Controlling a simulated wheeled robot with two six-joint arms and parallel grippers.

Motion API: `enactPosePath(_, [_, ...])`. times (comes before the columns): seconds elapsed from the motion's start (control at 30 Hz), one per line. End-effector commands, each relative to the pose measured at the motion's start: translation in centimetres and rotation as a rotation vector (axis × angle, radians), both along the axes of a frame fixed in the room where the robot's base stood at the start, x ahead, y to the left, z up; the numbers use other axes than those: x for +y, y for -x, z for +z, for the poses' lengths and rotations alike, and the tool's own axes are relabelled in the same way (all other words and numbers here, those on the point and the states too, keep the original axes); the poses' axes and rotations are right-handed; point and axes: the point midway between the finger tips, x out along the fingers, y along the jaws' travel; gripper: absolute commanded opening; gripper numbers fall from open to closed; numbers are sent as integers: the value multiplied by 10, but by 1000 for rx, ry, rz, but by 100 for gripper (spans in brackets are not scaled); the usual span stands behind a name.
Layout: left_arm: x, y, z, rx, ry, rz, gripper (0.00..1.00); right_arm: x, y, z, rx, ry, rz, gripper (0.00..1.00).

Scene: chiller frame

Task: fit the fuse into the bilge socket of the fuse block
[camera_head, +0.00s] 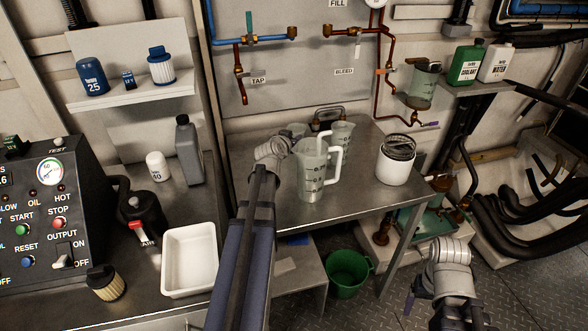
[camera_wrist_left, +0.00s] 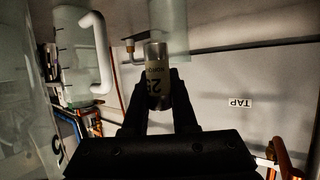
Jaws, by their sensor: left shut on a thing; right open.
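My left gripper (camera_wrist_left: 159,88) is shut on a small cylinder, which looks like the fuse (camera_wrist_left: 156,62), in the left wrist view. It has a silvery end cap and a pale band printed with an upside-down 25. In the head view my left arm reaches over the bench to just left of a clear jug, and its fingers and the fuse are hidden there. My right gripper (camera_head: 411,296) is low at the right, over the floor; only a dark part of it shows, and it looks empty. I cannot make out the fuse block or its bilge socket in either view.
The clear measuring jug (camera_head: 314,180) stands close to my left wrist, with smaller jugs behind it. A white canister (camera_head: 396,163) is on the bench (camera_head: 350,198) to the right. A white tray (camera_head: 190,260) and control box (camera_head: 45,215) are left. A green bucket (camera_head: 347,275) is below.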

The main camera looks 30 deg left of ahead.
Motion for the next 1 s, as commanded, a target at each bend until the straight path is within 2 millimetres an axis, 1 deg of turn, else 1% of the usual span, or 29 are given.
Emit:
enactPosePath(0.03, [0,0,-19,0,0,0,0,0,0,-19,0,0,0,82])
enactPosePath(0.1, [0,0,-30,0,0,0,0,0,0,-30,0,0,0,82])
enactPosePath(0.2, [0,0,-41,0,0,0,0,0,0,-41,0,0,1,82])
enactPosePath(0.47, [0,0,-43,0,0,0,0,0,0,-43,0,0,1,82])
enactPosePath(0.57, [0,0,-51,0,0,0,0,0,0,-51,0,0,1,82])
enactPosePath(0.83, [0,0,-85,0,0,0,0,0,0,-85,0,0,1,82])
enactPosePath(0.9, [0,0,-89,0,0,0,0,0,0,-89,0,0,1,82])
enactPosePath(1.0, [0,0,-87,0,0,0,0,0,0,-87,0,0,1,82])
